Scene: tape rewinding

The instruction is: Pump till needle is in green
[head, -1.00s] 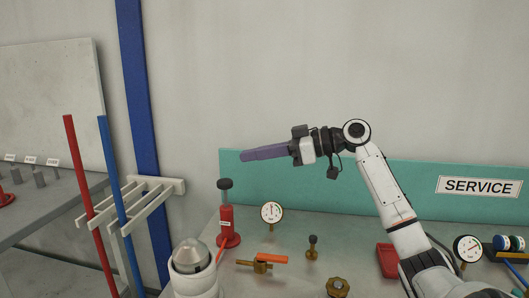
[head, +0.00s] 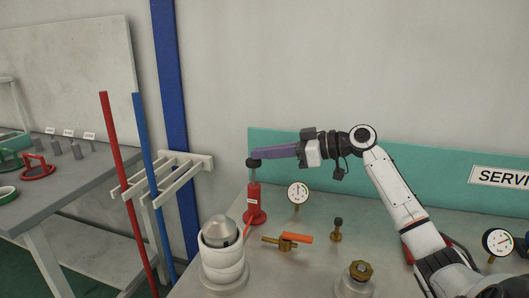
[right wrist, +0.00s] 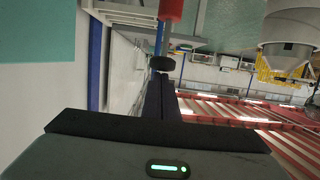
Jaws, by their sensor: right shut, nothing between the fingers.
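The red pump (head: 254,206) stands upright at the back left of the grey bench. Its black knob (head: 253,163) is up on a short rod above the red body. My right gripper (head: 256,154) is shut and empty, its purple fingers level and their tips at the top of the knob; whether they touch cannot be told. In the right wrist view the knob (right wrist: 162,63) shows just beyond the dark fingers, with the red pump body (right wrist: 171,8) behind. A round white gauge (head: 298,193) stands right of the pump; its needle is too small to read. My left gripper is out of view.
A white ringed cylinder with a grey cone (head: 221,250) stands in front of the pump. An orange-handled brass valve (head: 288,240), a small black-topped fitting (head: 337,230) and a brass knob (head: 360,271) are to the right. A second gauge (head: 497,241) is at far right.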

